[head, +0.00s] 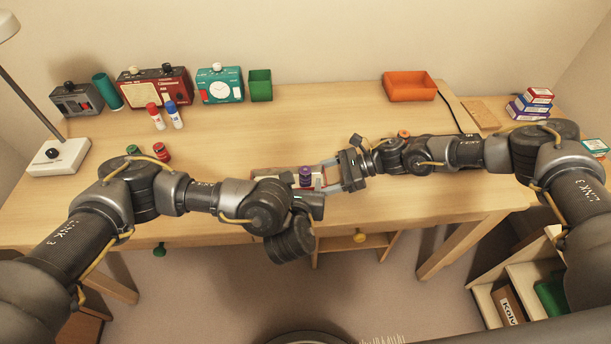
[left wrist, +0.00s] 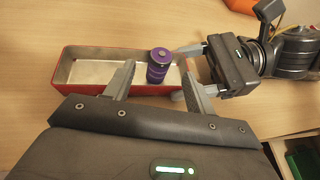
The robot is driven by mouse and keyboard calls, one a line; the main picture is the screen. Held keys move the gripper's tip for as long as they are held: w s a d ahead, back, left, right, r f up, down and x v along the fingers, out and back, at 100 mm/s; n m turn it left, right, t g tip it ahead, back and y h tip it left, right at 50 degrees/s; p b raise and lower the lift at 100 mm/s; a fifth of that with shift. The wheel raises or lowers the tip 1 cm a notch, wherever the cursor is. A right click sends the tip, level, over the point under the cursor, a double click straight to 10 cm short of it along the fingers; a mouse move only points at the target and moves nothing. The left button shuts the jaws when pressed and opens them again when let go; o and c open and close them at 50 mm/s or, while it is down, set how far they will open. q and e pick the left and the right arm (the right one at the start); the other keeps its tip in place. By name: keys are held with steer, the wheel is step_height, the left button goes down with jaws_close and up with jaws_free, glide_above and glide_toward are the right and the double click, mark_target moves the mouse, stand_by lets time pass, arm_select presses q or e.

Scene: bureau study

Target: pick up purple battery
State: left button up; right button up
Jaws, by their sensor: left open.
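The purple battery (head: 305,177) stands upright in a shallow red tray with a pale inside; in the left wrist view the battery (left wrist: 158,66) is at the right end of the tray (left wrist: 72,88). My left gripper (left wrist: 158,70) is open, its fingers on either side of the battery's near side, with gaps. In the head view the left gripper (head: 308,196) is just in front of the tray, its fingers mostly hidden. My right gripper (head: 327,175) comes in from the right, fingers apart and pointing at the battery; in the left wrist view one fingertip (left wrist: 188,49) is close beside it. Contact is unclear.
Red and green batteries (head: 162,153) lie left, near glue sticks (head: 153,115). A red radio (head: 155,88), teal clock (head: 220,85), green cup (head: 260,85) and orange bin (head: 409,86) line the back. Small boxes (head: 532,104) are stacked right. The desk middle behind the tray is clear.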

mark_target(305, 174)
arm_select(q)
steer(key=shift+r+x, duration=0.1)
steer(key=shift+x, duration=1.05)
steer(key=shift+r+x, duration=0.15)
steer(key=shift+x, duration=1.05)
steer(key=shift+w+d+f, duration=0.15)
steer(key=shift+w+f, duration=0.1)
steer(key=shift+w, duration=0.4)
steer(key=c, duration=1.1)
step_height(305, 174, up, 8)
steer(key=shift+s+r, duration=0.1)
steer(key=shift+r, duration=0.9)
